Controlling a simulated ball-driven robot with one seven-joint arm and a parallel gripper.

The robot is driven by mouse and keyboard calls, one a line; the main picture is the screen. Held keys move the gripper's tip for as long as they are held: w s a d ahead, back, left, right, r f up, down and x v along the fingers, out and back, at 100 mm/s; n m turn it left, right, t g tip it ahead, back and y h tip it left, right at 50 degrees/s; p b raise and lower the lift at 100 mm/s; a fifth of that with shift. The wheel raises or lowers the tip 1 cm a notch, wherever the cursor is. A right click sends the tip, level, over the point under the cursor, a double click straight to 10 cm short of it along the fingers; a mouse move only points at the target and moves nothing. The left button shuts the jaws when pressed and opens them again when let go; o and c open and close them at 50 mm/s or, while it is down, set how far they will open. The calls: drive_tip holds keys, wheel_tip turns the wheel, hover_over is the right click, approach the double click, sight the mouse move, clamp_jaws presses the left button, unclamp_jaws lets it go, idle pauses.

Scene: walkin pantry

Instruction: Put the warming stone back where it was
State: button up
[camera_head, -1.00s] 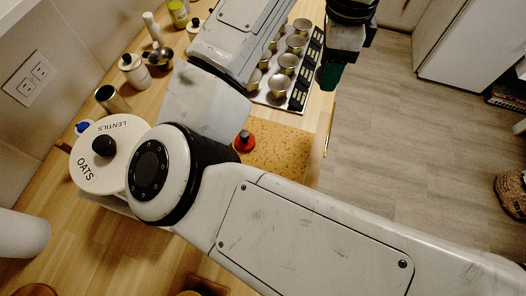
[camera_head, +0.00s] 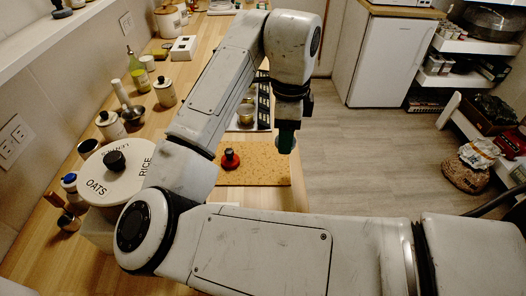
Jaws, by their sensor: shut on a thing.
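My gripper (camera_head: 287,122) hangs at the end of my arm, pointing down. It is shut on a dark green thing (camera_head: 286,140), which has a paler lower end. The fingers are dark and small, so the grip's detail is hard to see. I cannot tell from its shape whether this green thing is the warming stone. It appears in the picture just above the far right corner of a cork-coloured board (camera_head: 262,170), near the counter's right edge. A red round thing with a black knob (camera_head: 231,159) sits on that board.
A tray of metal cups (camera_head: 246,118) lies beyond the board, partly hidden by my arm. A large lidded drum (camera_head: 112,180), canisters (camera_head: 165,92) and a metal pot (camera_head: 133,115) crowd the left side. Open floor (camera_head: 350,160) lies to the right; a white cabinet (camera_head: 375,60) stands farther back.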

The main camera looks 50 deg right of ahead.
hover_over(265, 158)
drive_tip(key=f, duration=0.6)
drive_tip(key=shift+s+f, duration=0.1)
drive_tip(key=shift+s, duration=0.1)
drive_tip(key=shift+w+f, duration=0.15)
drive_tip(key=shift+f, duration=1.55)
drive_tip(key=shift+f, duration=0.1)
drive_tip(key=o, duration=1.2)
wheel_tip(265, 158, up, 12)
